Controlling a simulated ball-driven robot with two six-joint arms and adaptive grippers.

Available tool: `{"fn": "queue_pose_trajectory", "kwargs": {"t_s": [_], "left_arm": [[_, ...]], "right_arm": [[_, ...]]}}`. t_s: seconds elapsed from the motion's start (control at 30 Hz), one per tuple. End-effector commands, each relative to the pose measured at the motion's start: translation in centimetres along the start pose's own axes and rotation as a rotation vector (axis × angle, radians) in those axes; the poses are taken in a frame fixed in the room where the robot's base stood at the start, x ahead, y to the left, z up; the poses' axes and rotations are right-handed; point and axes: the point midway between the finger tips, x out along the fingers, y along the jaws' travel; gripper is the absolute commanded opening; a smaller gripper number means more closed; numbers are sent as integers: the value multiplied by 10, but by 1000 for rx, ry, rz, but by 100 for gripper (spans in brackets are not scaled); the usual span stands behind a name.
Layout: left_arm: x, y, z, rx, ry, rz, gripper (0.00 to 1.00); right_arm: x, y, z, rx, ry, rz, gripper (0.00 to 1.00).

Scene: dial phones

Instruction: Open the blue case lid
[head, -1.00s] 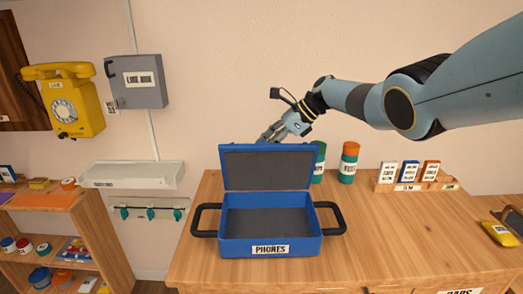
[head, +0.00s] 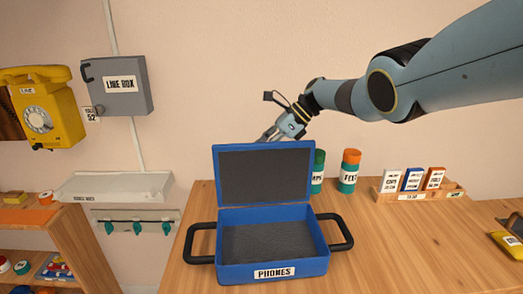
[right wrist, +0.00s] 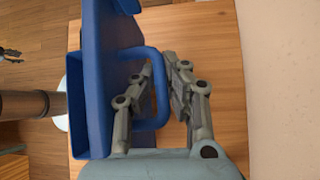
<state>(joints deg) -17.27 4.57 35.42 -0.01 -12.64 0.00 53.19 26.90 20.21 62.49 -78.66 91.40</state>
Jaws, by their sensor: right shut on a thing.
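The blue case (head: 325,238), labelled PHONES, stands on the wooden table with its dark interior showing. Its lid (head: 216,180) is raised at the back, roughly upright, with its dark inner face toward me. In the right wrist view, the lid (right wrist: 97,75) shows from behind, with a blue loop handle (right wrist: 162,85) on it. My right gripper (right wrist: 160,75) has its fingers on either side of the handle bar and is shut on it. In the head view the gripper (head: 268,137) is behind the lid's top edge, its fingertips partly hidden. My left gripper is not in view.
Two green canisters (head: 349,172) stand behind the case to the right, one partly hidden by the lid. A wooden rack (head: 385,193) of small boxes is farther right. A yellow phone (head: 40,118) and grey line box (head: 117,88) hang at left.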

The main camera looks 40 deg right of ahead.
Motion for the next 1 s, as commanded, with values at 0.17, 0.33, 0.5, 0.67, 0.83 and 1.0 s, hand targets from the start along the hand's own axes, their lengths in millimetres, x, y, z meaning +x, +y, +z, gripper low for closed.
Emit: {"fn": "queue_pose_trajectory", "kwargs": {"t_s": [0.17,0.33,0.5,0.67,0.83,1.0], "left_arm": [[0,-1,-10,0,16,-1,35],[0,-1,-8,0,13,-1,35],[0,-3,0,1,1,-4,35],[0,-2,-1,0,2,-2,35],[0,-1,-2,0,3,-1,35],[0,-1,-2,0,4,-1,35]], "right_arm": [[-1,-1,0,-2,0,-3,13],[-1,-1,1,-1,0,-2,21],[-1,-1,0,-1,0,-2,21],[-12,-1,0,-2,0,-4,21],[-43,-2,-1,-4,3,-7,21],[-83,-2,-1,-2,3,-6,21]]}}
